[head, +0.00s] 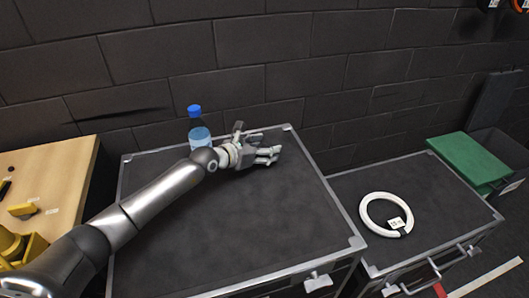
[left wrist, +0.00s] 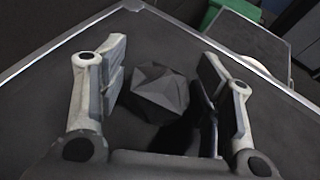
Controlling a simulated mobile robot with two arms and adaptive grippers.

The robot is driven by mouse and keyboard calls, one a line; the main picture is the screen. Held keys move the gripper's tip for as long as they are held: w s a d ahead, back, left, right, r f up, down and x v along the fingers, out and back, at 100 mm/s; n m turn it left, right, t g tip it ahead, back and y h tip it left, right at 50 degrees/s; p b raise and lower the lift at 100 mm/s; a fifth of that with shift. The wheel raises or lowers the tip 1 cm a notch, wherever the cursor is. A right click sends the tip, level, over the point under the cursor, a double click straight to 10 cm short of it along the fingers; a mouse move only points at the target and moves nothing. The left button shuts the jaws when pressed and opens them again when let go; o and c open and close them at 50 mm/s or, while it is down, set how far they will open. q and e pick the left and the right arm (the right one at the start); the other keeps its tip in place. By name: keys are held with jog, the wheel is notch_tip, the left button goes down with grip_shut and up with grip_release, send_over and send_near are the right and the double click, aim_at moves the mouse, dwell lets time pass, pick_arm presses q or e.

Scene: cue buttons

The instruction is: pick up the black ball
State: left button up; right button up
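A black faceted ball (left wrist: 160,92) sits on the dark top of the large case (head: 230,215), near its far corner. In the left wrist view it lies between the two fingers of my left gripper (left wrist: 163,66), with gaps on both sides. The fingers are spread apart and not closed on it. In the head view my left gripper (head: 270,153) is low over the far right part of the case top, and I cannot make out the ball there. My right gripper is not in view.
A water bottle with a blue cap (head: 197,125) stands behind my left wrist. A white ring (head: 365,215) lies on the lower case at right. A green box (head: 468,158) and a wooden table (head: 60,165) with yellow items flank the cases. The front of the case top is clear.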

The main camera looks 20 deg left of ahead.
pick_arm(q)
jog(key=c, duration=0.4)
jog(key=shift+r, duration=0.1)
